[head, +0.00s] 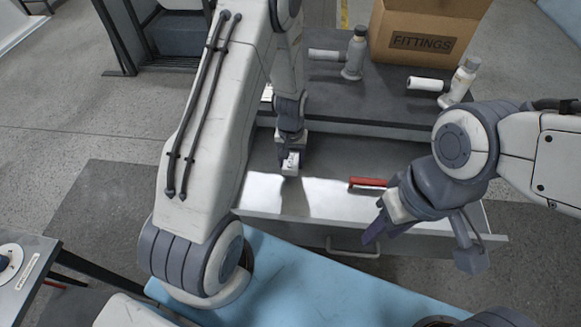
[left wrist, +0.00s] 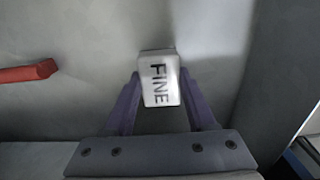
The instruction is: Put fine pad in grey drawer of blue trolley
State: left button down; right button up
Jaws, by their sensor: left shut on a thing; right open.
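The fine pad (left wrist: 160,88) is a small white block marked "FINE", seen in the left wrist view between two purple fingers. My left gripper (head: 290,156) is shut on it. The drawer is pulled out below a dark grey worktop (head: 385,100). My right gripper (head: 374,226) is open and empty at the drawer's front edge. My left arm hides the drawer's left part.
A red-handled thing (head: 367,183) lies in the drawer right of the pad; its red part (left wrist: 28,72) also shows in the left wrist view. A cardboard "FITTINGS" box (head: 425,35) and two grey-white bottle-like fittings (head: 355,55) (head: 460,82) stand on the worktop.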

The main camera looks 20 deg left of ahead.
aim_at(291, 169)
pick_arm(q)
jog(key=shift+f, duration=2)
jog(key=shift+c, duration=1.1)
grip_release()
notch_tip(291, 169, up, 12)
jog(key=shift+w+f, duration=0.1)
jog(key=shift+f, duration=0.1)
jog(key=s+d+r+m, duration=0.5)
jog(key=s+d+r, duration=0.5)
jog(key=d+r, duration=0.25)
jog(key=s+d+r+m+p, duration=0.1)
jog(key=s+r+m, duration=0.1)
jog(key=s, duration=0.4)
jog(key=s+d+r+m+h+p, duration=0.1)
jog(key=s+d+r+m, duration=0.1)
jog(key=s, duration=0.5)
jog(key=shift+d+r+m+p, duration=0.15)
jog(key=shift+r+m+p, duration=0.4)
jog(key=shift+r, duration=0.85)
